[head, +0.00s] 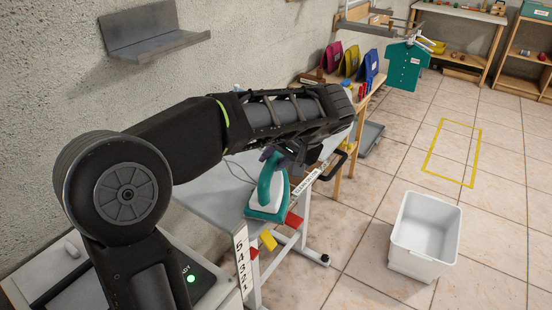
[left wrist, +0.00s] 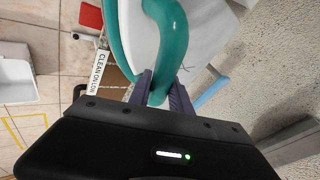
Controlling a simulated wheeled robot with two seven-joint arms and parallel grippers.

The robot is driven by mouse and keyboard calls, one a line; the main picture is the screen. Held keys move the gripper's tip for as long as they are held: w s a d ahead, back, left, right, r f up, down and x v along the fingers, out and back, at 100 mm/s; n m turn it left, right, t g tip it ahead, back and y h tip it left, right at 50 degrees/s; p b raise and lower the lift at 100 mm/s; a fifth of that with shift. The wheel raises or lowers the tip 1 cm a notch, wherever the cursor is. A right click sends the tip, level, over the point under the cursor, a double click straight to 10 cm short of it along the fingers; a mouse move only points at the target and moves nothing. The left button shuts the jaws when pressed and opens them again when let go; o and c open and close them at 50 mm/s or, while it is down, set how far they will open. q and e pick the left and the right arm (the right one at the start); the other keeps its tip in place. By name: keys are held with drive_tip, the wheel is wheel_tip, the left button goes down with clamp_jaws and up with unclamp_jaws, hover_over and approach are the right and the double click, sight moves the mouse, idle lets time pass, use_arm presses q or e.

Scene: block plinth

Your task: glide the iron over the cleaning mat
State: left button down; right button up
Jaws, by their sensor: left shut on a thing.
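The teal and white iron (head: 266,200) is at the front edge of a pale board (head: 205,197) in the head view. I cannot tell whether its sole touches the board. My left gripper (head: 272,154) is shut on the iron's teal handle. The left wrist view shows the purple fingers (left wrist: 162,91) on either side of the handle of the iron (left wrist: 170,35). A brown patch (left wrist: 116,77), perhaps the cleaning mat, lies beside a "CLEAN ON LOW" label (left wrist: 98,72); my arm hides most of that area in the head view. My right gripper is not in view.
A white bin (head: 424,237) stands on the tiled floor at the right, near a yellow floor outline (head: 430,155). A teal shirt (head: 407,66) hangs beyond. A wall shelf (head: 155,40) is above my left arm. Red (head: 293,220) and yellow (head: 268,240) tabs show below the board.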

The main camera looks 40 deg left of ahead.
use_arm(q)
drive_tip(key=shift+r, duration=0.1)
drive_tip(key=shift+r+p, duration=2.15)
drive_tip(key=shift+r, duration=0.8)
drive_tip(key=shift+r, duration=0.1)
drive_tip(key=shift+r+p, duration=1.05)
drive_tip(key=shift+r, duration=0.35)
